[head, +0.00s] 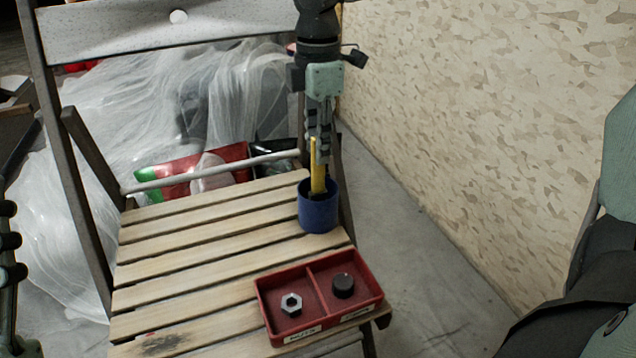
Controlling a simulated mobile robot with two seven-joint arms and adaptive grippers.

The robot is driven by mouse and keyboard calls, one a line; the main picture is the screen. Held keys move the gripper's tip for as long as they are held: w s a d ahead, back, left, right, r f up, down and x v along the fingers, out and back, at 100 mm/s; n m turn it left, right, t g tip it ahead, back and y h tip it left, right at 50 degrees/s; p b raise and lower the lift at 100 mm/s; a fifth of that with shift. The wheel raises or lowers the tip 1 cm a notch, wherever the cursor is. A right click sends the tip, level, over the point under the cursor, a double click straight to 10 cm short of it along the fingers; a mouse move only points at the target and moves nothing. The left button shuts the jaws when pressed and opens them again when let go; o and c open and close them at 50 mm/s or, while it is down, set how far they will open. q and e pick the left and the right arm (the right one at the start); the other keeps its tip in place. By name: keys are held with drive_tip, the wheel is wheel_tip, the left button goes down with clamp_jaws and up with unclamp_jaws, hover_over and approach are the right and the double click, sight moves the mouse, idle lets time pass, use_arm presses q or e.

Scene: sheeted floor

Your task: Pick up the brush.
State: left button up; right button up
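The brush (319,170) has a yellow handle and stands upright in a dark blue cup (318,214). Its lower end is hidden inside the cup. The cup is at the right rear corner of a slatted wooden folding chair's seat. My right gripper (318,148) points down from above, with its fingers around or just behind the upper handle. I cannot tell whether the fingers touch it or are closed. At the left edge, dark knobs and a greenish part (9,270) appear to be my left gripper, mostly cut off by the frame.
A red two-compartment tray (320,296) at the chair's front right holds a metal nut (291,304) and a black cap-like piece (343,285). The chair back (165,28) rises behind. A patterned wall (500,110) stands right. The left seat slats are clear.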

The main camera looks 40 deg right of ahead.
clamp_jaws()
drive_tip(key=shift+r, duration=0.1)
